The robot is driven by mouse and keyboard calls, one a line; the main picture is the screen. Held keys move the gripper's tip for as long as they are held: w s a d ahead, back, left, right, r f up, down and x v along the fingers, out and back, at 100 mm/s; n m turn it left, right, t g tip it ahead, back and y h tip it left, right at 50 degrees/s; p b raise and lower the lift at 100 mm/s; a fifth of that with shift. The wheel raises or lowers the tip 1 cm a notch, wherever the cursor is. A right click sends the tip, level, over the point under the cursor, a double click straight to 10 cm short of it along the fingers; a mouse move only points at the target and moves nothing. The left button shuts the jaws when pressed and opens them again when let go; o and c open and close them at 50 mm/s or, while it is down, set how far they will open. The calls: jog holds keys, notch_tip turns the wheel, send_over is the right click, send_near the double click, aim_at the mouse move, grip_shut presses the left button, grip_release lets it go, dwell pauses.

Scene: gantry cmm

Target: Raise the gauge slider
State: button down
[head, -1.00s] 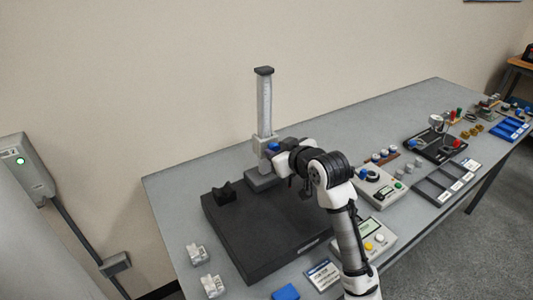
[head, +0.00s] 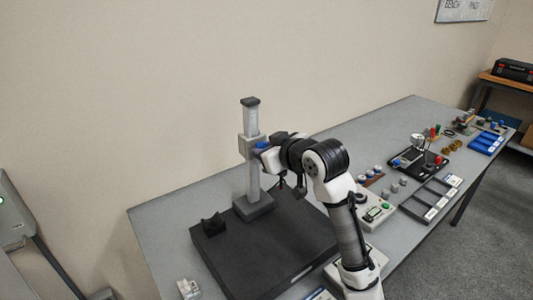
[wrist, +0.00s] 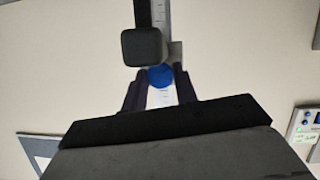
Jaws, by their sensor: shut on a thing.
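The gauge slider (head: 244,147) is a light grey block on the upright, scaled column (head: 251,182) of the height gauge. It sits in the upper half of the column, below the dark top cap (head: 250,101). A blue knob (head: 262,145) stands out from its right side. My gripper (head: 266,152) is shut on this knob. In the wrist view, the two dark fingers of my gripper (wrist: 160,82) flank the blue knob (wrist: 160,74). My arm partly hides the fingertips in the head view.
The column's foot (head: 254,207) stands at the back of a black plate (head: 258,262). A black V-shaped block (head: 213,225) is on the plate. Control boxes, trays (head: 428,203) and small parts fill the bench to the right. The wall is behind.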

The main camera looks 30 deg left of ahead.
jog(key=c, duration=1.1)
grip_release()
jog(key=b+v, duration=0.4)
jog(key=v, duration=1)
